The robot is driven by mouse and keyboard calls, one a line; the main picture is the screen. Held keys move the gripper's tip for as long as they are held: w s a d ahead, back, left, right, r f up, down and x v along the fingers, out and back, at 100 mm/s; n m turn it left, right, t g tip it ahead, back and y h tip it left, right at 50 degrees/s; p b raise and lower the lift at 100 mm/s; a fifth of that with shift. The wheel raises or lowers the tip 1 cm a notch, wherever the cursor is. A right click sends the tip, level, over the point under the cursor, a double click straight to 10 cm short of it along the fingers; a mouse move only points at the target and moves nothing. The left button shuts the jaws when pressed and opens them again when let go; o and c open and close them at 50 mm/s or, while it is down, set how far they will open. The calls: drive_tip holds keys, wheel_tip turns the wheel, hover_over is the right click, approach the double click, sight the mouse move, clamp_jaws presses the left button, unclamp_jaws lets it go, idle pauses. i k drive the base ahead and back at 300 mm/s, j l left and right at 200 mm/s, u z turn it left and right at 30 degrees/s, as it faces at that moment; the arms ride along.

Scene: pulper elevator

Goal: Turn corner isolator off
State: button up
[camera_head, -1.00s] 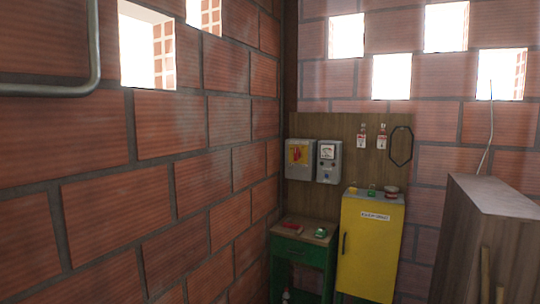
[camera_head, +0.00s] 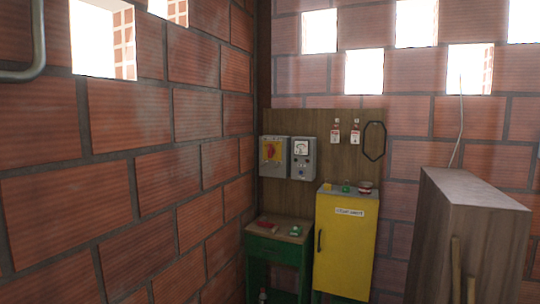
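The exact angle of the red handle is too small to tell. A second grey box (camera_head: 303,158) with a white dial hangs just right of it. My gripper is not in view.
Below the boxes stands a green table (camera_head: 278,250) with small red and green items on top. A yellow cabinet (camera_head: 345,245) stands right of it. A tall wooden box (camera_head: 470,235) is at the right. A brick wall (camera_head: 150,190) runs along the left.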

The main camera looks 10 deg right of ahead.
sight(271, 150)
drive_tip(key=i+z, duration=0.15)
drive_tip(key=i, duration=0.45)
drive_tip(key=i+j+z, duration=0.15)
drive_tip(key=i, duration=0.4)
